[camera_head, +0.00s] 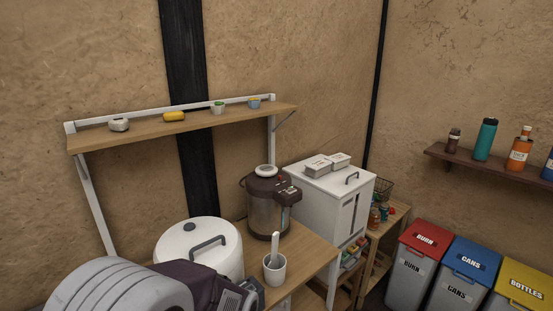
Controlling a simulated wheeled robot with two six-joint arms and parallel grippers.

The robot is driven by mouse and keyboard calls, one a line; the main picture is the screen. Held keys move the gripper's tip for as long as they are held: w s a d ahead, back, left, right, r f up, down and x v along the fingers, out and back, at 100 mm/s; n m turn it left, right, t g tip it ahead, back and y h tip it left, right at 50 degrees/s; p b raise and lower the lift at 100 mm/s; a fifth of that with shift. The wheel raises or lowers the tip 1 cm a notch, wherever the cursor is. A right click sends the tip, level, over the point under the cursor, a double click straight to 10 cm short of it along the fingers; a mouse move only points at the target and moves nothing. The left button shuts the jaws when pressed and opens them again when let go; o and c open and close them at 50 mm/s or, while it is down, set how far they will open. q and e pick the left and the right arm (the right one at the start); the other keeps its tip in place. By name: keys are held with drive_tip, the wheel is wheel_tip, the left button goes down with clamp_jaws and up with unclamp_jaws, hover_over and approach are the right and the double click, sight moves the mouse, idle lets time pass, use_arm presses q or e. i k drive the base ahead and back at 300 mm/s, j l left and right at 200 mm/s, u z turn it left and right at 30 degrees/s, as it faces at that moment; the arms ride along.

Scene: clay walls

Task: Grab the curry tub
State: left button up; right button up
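No label reading curry can be made out, so I cannot tell which item is the curry tub. Small items stand in a row on the wooden wall shelf (150,135): a whitish rounded container (119,125), a yellow container (174,116), a small tub with a green top (217,107) and a small blue and yellow tub (254,103). They stand apart from one another.
Below the shelf are a white lidded drum (185,250), a hot-water dispenser (267,215) and a white cup (275,270) with a utensil. A white cabinet (330,200) carries two small boxes. Bins (415,265) and a bottle shelf (470,168) are at right.

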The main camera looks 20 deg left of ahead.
sight(319, 168)
drive_tip(key=i+l+u, duration=0.25)
drive_tip(key=u, duration=0.15)
drive_tip(key=i+l+u, duration=0.2)
drive_tip(key=l+u, duration=0.2)
drive_tip(key=i+l+u, duration=0.15)
drive_tip(key=l+u, duration=0.3)
drive_tip(key=i+l+u, duration=0.1)
drive_tip(key=l+u, duration=1.1)
drive_tip(key=l, duration=0.2)
drive_tip(key=k, duration=0.05)
